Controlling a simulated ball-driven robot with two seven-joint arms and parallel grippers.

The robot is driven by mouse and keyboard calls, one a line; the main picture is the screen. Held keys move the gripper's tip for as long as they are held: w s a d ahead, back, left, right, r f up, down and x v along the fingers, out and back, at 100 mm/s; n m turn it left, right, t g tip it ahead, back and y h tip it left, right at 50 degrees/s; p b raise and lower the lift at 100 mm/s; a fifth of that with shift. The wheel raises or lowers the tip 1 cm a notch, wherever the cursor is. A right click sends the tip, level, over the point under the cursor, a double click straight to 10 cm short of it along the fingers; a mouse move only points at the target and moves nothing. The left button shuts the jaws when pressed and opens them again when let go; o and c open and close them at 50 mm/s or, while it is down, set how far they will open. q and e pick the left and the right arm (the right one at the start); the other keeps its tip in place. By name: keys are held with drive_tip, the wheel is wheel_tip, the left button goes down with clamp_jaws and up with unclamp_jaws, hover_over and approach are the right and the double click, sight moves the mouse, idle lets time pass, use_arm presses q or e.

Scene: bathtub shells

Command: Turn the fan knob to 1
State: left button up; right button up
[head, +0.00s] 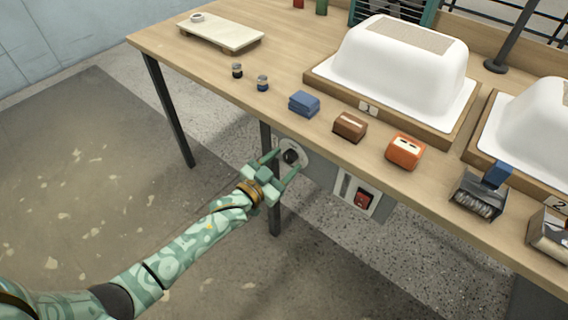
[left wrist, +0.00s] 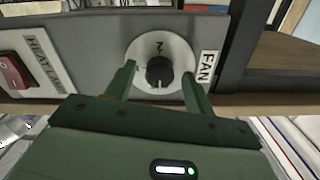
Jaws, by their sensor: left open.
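The fan knob (head: 291,156) is a small black knob on a round pale dial plate, on the grey panel under the table's front edge. In the left wrist view the knob (left wrist: 160,73) sits in the middle of the white dial, beside a FAN label (left wrist: 208,66). A figure like a turned 2 shows above the knob there; other dial marks are hidden or too small to read. My left gripper (head: 284,163) is open in front of the dial. In the left wrist view its two fingers (left wrist: 159,85) stand either side of the knob, with gaps. My right gripper is not in view.
A red rocker switch (head: 363,200) shares the panel; its HEAT LAMP label (left wrist: 42,60) shows in the left wrist view. A table leg (head: 273,205) stands close by my gripper. Above, the wooden tabletop holds white tub shells (head: 400,65), blue blocks (head: 304,103) and brushes.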

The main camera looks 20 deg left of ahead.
use_arm(q)
drive_tip(key=shift+w, duration=0.1)
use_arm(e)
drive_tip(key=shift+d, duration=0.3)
